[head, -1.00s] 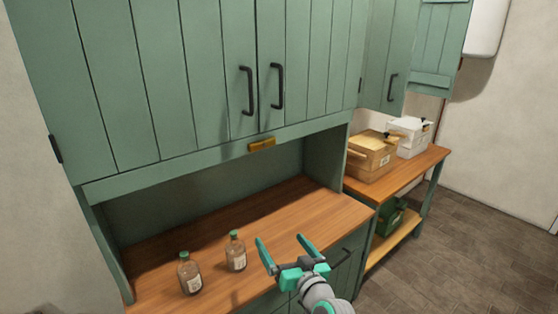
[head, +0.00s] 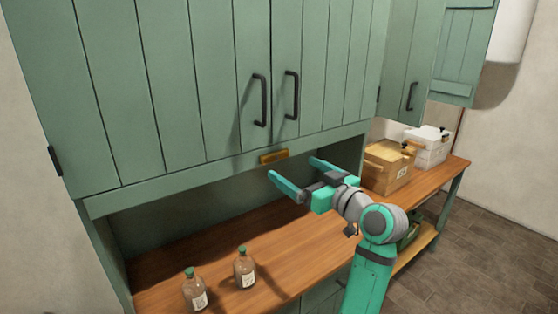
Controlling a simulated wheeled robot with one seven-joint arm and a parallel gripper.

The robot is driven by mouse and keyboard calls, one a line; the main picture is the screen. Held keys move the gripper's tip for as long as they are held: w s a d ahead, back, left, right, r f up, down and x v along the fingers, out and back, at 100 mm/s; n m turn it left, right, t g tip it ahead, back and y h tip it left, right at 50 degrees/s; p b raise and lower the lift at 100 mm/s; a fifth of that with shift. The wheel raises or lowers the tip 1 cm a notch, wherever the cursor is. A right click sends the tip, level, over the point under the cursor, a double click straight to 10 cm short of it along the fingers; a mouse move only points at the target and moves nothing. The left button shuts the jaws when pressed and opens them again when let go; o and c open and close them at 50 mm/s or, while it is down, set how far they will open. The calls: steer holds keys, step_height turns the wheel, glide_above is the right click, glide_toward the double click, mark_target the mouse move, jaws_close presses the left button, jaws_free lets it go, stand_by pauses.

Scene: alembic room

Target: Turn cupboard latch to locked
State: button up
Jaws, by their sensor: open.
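The cupboard latch (head: 273,157) is a small brass-coloured bar lying level on the green rail below the upper cupboard doors (head: 210,80). Both doors look closed, with two dark handles above the latch. My gripper (head: 292,168) is open and empty, with its two teal fingers pointing up and left toward the rail. The left fingertip is just below the latch and the right one is to its right. I cannot tell how much gap lies between the fingers and the latch, but they do not appear to grip it.
Two brown bottles with green caps, the left one (head: 195,290) and the right one (head: 245,268), stand on the wooden counter (head: 190,245). A wooden box (head: 386,167) and a white box (head: 426,146) stand on the side bench at right. The counter's middle is clear.

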mark_target(277, 157)
steer(key=x, duration=0.8)
steer(key=shift+d, duration=0.1)
steer(key=shift+c, duration=0.6)
steer(key=c, duration=0.9)
